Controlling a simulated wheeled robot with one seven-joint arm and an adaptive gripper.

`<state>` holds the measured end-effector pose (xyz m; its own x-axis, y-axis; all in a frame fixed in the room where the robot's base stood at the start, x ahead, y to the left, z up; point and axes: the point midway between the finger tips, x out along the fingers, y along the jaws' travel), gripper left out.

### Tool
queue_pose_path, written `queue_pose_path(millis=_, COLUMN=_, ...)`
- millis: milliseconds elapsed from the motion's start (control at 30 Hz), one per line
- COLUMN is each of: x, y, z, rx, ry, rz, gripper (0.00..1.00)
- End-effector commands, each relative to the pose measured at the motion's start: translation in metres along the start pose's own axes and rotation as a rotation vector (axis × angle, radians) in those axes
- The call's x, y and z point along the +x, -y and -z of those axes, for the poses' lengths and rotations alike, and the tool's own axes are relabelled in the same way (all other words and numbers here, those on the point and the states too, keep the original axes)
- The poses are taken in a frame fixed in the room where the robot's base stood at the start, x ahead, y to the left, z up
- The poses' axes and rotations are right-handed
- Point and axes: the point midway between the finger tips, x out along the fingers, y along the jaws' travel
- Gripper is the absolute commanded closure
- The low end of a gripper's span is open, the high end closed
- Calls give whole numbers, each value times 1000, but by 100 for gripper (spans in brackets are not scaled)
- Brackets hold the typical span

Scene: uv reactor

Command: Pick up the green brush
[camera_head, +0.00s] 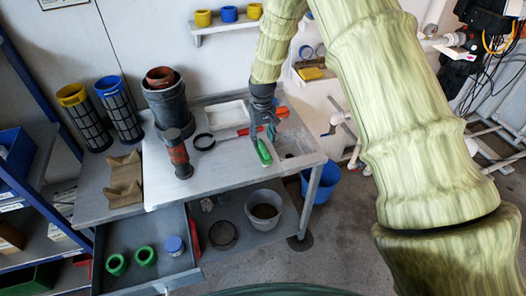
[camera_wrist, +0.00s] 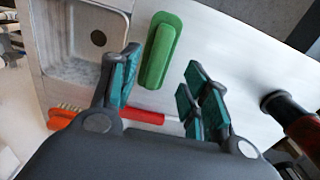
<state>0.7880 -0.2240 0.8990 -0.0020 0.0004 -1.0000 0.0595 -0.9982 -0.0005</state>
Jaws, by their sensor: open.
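The green brush (camera_head: 264,152) lies on the metal worktop beside the small sink. In the wrist view the green brush (camera_wrist: 161,50) shows as a long rounded green block, just ahead of my fingers. My gripper (camera_head: 263,133) is above the worktop at the near end of the brush. In the wrist view my gripper (camera_wrist: 160,82) is open, with teal finger pads on either side of the line of the brush. Nothing is between the pads at their height. Whether the brush has bristles underneath is hidden.
A sink (camera_wrist: 85,42) lies left of the brush. A brush with an orange head (camera_wrist: 62,114) and red handle (camera_wrist: 140,114) lies under my gripper. An open drawer (camera_head: 145,250) holds green rings.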

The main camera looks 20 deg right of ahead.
Motion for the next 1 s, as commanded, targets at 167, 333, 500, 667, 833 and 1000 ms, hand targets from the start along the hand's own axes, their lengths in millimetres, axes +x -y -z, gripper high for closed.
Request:
queue_pose_path(millis=167, x=7, y=0, z=0, rx=0, ry=0, rz=0, gripper=54)
queue_pose_path(millis=333, x=14, y=-1, z=1, rx=0, ry=1, rz=0, gripper=54)
queue_pose_path(millis=500, x=30, y=-3, z=2, rx=1, ry=2, rz=0, gripper=54)
queue_pose_path(millis=667, x=46, y=-4, z=3, rx=0, ry=1, rz=0, gripper=54)
queue_pose_path(millis=833, x=57, y=-4, z=3, rx=0, ry=1, rz=0, gripper=54)
queue_pose_path(millis=1000, x=60, y=-4, z=3, rx=0, ry=0, rz=0, gripper=54)
